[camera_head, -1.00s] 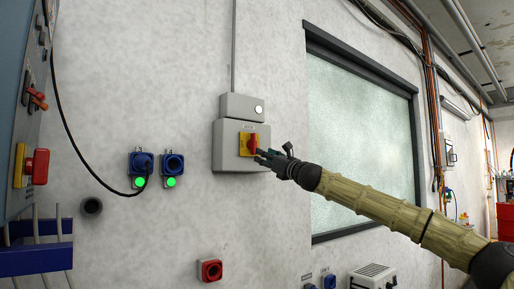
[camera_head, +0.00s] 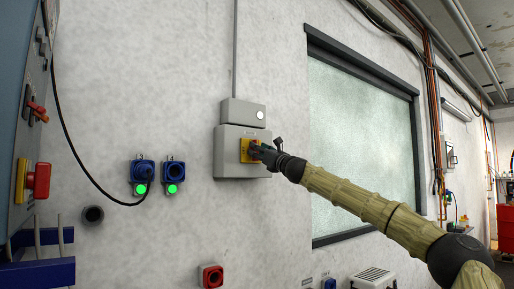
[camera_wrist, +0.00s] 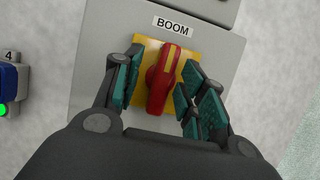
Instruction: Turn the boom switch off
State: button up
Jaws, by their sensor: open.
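The boom switch is a red rotary handle (camera_wrist: 163,80) on a yellow plate (camera_wrist: 147,46), under a label reading BOOM (camera_wrist: 173,27). It sits on a grey box (camera_head: 226,154) on the wall. In the wrist view the handle stands close to upright, its top leaning slightly right. My gripper (camera_wrist: 158,92) is open, with its teal-padded fingers on either side of the handle; contact is not clear. In the head view my gripper (camera_head: 259,151) is at the box and hides most of the red handle.
A smaller grey box with a white round light (camera_head: 260,115) is above. Two blue sockets (camera_head: 173,168) with green lights are on the wall to the left. A red button (camera_head: 211,276) is below. A framed window (camera_head: 360,140) is right of the box.

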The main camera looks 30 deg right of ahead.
jog(key=shift+w+d+r, duration=0.25)
jog(key=shift+w+d, duration=0.2)
jog(key=shift+w, duration=0.25)
jog(key=shift+w+a, duration=0.1)
jog(key=shift+a, duration=0.1)
jog(key=shift+d, duration=0.1)
jog(key=c, duration=0.7)
jog(key=shift+o, duration=0.2)
